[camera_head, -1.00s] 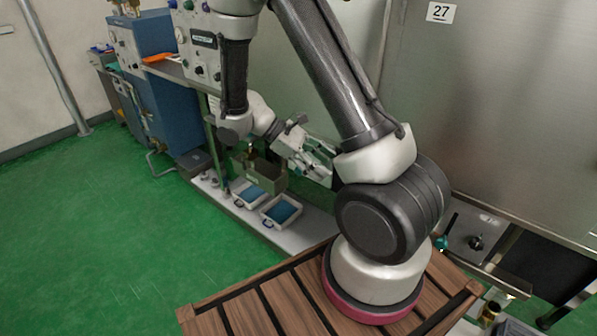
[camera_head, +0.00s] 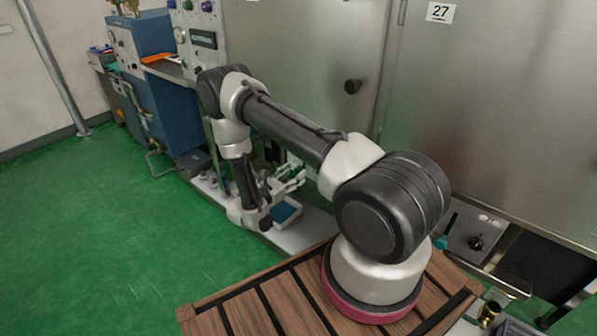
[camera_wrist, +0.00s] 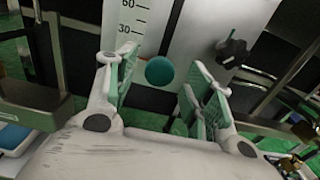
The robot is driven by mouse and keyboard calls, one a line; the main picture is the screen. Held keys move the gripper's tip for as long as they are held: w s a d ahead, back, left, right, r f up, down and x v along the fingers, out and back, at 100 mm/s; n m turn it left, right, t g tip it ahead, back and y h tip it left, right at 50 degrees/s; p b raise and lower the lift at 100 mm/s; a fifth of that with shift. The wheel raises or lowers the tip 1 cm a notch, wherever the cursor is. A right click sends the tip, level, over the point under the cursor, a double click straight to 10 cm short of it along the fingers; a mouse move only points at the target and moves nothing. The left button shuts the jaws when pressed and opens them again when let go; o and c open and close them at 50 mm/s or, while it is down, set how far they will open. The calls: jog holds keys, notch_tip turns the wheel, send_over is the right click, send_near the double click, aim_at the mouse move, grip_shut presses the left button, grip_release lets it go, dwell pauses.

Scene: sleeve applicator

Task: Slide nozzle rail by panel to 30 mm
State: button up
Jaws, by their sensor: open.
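My gripper (camera_wrist: 163,90) is open in the wrist view, with nothing between its pads. A round teal knob (camera_wrist: 160,70) shows beyond and between the fingertips; I cannot tell the distance left to it. Behind it is a pale panel (camera_wrist: 190,40) with a scale (camera_wrist: 128,20) marked 60 and 30. The knob appears just past the 30 mark, but the slanted view makes its exact reading unclear. In the head view my gripper (camera_head: 290,182) is small and partly hidden by my arm. The rail itself cannot be made out clearly.
A black lobed knob (camera_wrist: 232,50) sits on the panel to the right of the teal knob. Metal frame parts (camera_wrist: 40,100) stand at the left of the wrist view. In the head view a tray with blue contents (camera_head: 287,212) lies near my gripper. The green floor (camera_head: 90,230) is open.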

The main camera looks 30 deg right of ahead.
aim_at(297, 172)
jog(key=shift+x, duration=1.65)
grip_shut()
jog(key=shift+r, duration=1.6)
grip_release()
jog(key=shift+f, duration=0.1)
jog(key=v, duration=1.2)
